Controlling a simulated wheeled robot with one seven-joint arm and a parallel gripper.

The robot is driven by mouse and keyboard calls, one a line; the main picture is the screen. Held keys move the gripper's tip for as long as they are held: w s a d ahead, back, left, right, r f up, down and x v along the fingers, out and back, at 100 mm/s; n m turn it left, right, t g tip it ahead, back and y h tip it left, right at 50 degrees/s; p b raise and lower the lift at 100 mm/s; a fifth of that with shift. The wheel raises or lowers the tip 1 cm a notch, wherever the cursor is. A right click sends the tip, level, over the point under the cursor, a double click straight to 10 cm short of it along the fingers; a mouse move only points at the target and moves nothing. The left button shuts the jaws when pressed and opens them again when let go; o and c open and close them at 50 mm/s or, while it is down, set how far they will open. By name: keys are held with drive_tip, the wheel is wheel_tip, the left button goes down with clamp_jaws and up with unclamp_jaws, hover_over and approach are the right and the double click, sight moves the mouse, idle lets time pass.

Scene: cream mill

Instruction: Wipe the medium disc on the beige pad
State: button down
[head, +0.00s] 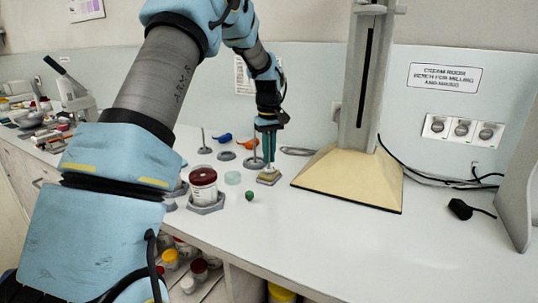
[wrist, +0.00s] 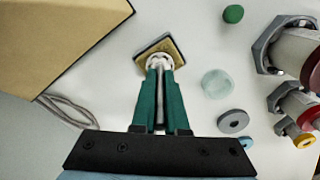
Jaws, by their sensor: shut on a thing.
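My gripper (head: 268,155) points down over the small beige pad (head: 268,179), which lies on a grey base on the bench. In the wrist view my gripper (wrist: 160,68) is shut on a pale, whitish round piece (wrist: 160,60), which I take to be the medium disc. It sits over the near part of the beige pad (wrist: 151,46). The fingers hide much of it, and I cannot tell whether it touches the pad.
The wide beige foot (head: 345,180) of a column is close on the right.

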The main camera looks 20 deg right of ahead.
drive_tip(key=shift+f, duration=0.4)
idle(0.5)
drive_tip(key=shift+s+a, duration=0.4)
drive_tip(key=shift+a, duration=0.05)
drive_tip(key=shift+w+d, duration=0.15)
drive_tip(key=shift+d, duration=0.05)
idle(0.4)
drive_tip(key=shift+w+d+p, duration=0.3)
drive_tip(key=shift+w+d, duration=0.05)
drive_tip(key=shift+w, duration=0.05)
drive_tip(key=shift+w+d, duration=0.3)
drive_tip(key=shift+s+a, duration=0.15)
drive_tip(key=shift+s+a, duration=0.6)
drive_tip(key=shift+s, duration=0.05)
drive_tip(key=shift+s+a, duration=0.1)
drive_tip(key=shift+w+d, duration=0.35)
